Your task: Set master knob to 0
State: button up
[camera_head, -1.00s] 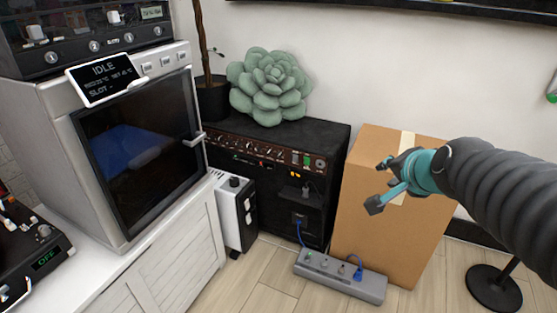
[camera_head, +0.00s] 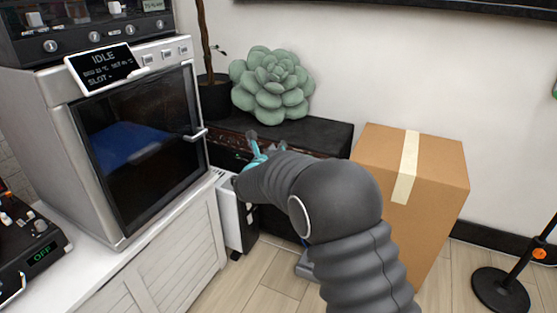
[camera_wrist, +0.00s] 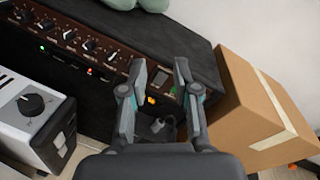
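The black amplifier (camera_head: 322,136) stands on the floor behind my arm, which hides most of its front in the head view. Its brown control panel (camera_wrist: 80,32) crosses the upper left of the wrist view, with several small dark knobs in a row. One knob (camera_wrist: 112,54) is near the panel's right part, left of my fingers. Labels are too small to read, so I cannot tell which is the master knob. My gripper (camera_wrist: 161,72) is open, with nothing between its fingers, in front of the panel's right end. In the head view my gripper (camera_head: 257,150) is partly hidden.
A white unit with a large black knob (camera_wrist: 31,104) stands left of the amplifier. A cardboard box (camera_head: 447,180) stands close on its right. A green succulent (camera_head: 270,85) sits on or behind the amplifier. An oven-like cabinet (camera_head: 60,140) stands at left.

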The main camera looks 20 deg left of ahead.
jog(key=s+a+f+m+h, duration=0.35)
jog(key=a+f+m, duration=0.2)
jog(key=f, duration=0.45)
jog(key=w+d, duration=0.2)
jog(key=w, duration=1.1)
jog(key=shift+w+r+t+p, duration=0.15)
jog(key=shift+t+p, duration=0.15)
jog(key=shift+t, duration=0.1)
jog(key=shift+d+m+y, duration=0.1)
jog(key=shift+m+y, duration=0.15)
grip_shut()
